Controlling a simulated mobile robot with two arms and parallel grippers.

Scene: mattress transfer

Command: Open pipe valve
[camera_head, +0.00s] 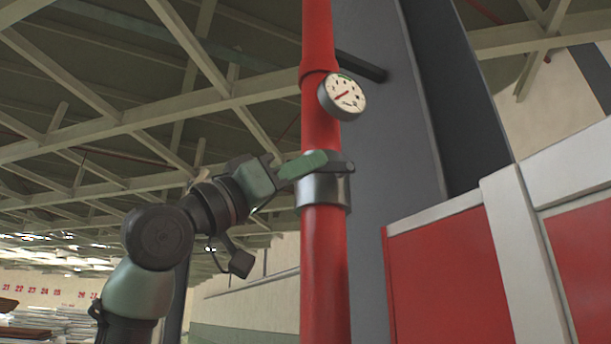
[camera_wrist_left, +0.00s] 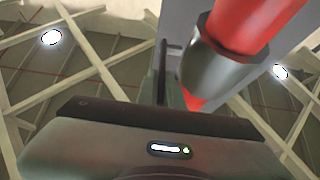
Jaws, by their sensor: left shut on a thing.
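A red vertical pipe (camera_head: 323,262) runs up the middle of the head view, with a grey metal valve collar (camera_head: 324,190) around it. A round white gauge (camera_head: 343,95) with a red needle sits on the pipe above the collar. My left gripper (camera_head: 318,166) reaches in from the left and is shut at the top of the collar, on the valve handle, which is mostly hidden by the fingers. In the left wrist view the collar (camera_wrist_left: 215,68) and the red pipe (camera_wrist_left: 243,25) are just beyond my gripper. My right gripper is not in view.
A grey column (camera_head: 390,150) stands close behind the pipe. A red and white panelled structure (camera_head: 440,275) fills the lower right. A dark bracket (camera_head: 360,66) joins the pipe near the gauge. The space left of the pipe, below my arm, looks open.

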